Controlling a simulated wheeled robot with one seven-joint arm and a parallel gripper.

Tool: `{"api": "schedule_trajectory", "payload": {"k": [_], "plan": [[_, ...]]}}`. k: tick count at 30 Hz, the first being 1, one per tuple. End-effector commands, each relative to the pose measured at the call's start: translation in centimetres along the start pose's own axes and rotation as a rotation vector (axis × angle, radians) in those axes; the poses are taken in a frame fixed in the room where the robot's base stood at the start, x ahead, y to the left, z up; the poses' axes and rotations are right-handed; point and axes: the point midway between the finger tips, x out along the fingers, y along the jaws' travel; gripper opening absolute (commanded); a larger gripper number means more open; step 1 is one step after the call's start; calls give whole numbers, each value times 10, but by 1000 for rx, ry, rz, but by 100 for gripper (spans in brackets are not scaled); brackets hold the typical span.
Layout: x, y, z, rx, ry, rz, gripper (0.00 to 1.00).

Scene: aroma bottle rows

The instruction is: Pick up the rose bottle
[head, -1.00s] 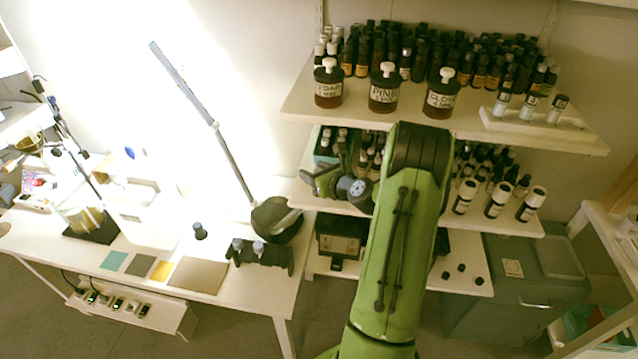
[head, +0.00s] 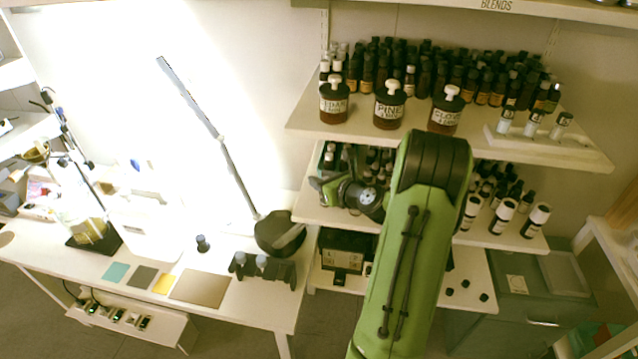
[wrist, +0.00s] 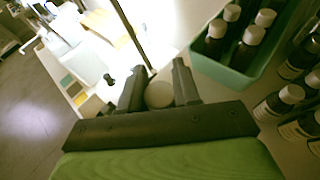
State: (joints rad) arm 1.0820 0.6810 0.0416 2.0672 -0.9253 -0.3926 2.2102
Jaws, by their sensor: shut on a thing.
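My gripper (wrist: 158,78) is shut on a bottle with a round pale cap (wrist: 159,96), seen from above between the two dark fingers in the wrist view. Its body and label are hidden, so I cannot read whether it is the rose bottle. In the head view my gripper is at the left end of the middle shelf (head: 310,208), partly hidden by my own arm. A teal tray (wrist: 236,80) with several white-capped dark bottles is to the right of the fingers in the wrist view.
Large cedar (head: 334,104), pine (head: 389,111) and clove (head: 444,116) bottles stand along the upper shelf's front, with rows of small bottles behind. White-capped bottles (head: 503,217) stand at the right of the middle shelf. A workbench (head: 215,306) with a lamp is at left.

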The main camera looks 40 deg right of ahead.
Motion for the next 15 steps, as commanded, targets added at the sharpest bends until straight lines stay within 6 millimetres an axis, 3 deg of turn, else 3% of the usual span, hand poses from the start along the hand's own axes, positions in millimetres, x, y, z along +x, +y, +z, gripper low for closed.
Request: {"api": "schedule_trajectory", "payload": {"k": [12, 15], "plan": [[-115, -2, -46, 5, -4, -10, 0], [-136, -1, -53, 3, -5, -7, 0]]}}
